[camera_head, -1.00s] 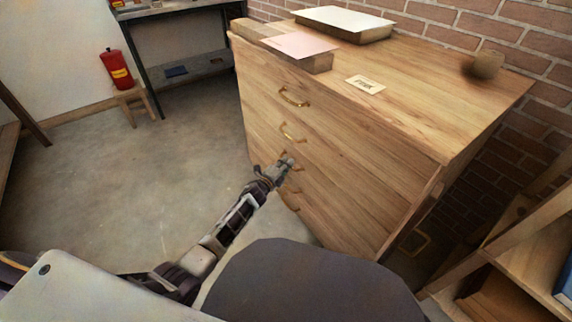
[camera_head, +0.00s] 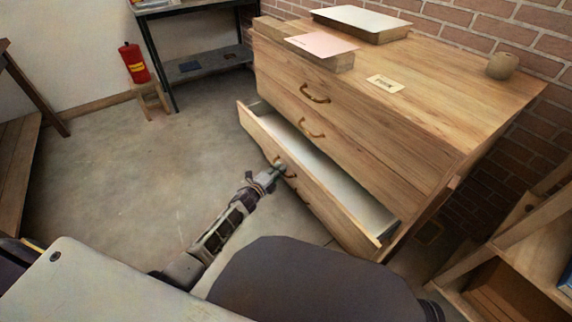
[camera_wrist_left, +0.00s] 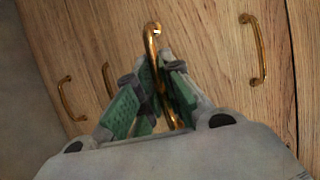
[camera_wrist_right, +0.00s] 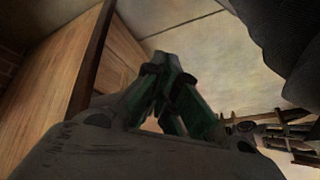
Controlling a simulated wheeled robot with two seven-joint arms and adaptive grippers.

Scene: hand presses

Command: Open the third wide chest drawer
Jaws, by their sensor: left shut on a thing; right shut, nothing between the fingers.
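The wide wooden chest (camera_head: 440,110) stands at the right in the head view. Its third drawer (camera_head: 318,180) from the top is pulled out part way, and its pale interior shows empty. My left gripper (camera_head: 275,174) is at the drawer's front. In the left wrist view my left gripper (camera_wrist_left: 157,95) has its green finger pads closed around the brass handle (camera_wrist_left: 152,45). My right gripper (camera_wrist_right: 170,75) shows in the right wrist view with its fingers together and empty, beside the chest's wooden side (camera_wrist_right: 75,70). It is not visible in the head view.
A pink sheet (camera_head: 320,45) on a box, a white-topped box (camera_head: 362,18), a card (camera_head: 385,83) and a round pot (camera_head: 502,65) are on the chest. A shelf unit (camera_head: 520,245) stands close at the right. A fire extinguisher (camera_head: 134,62) is at back left. The floor left of the chest is clear.

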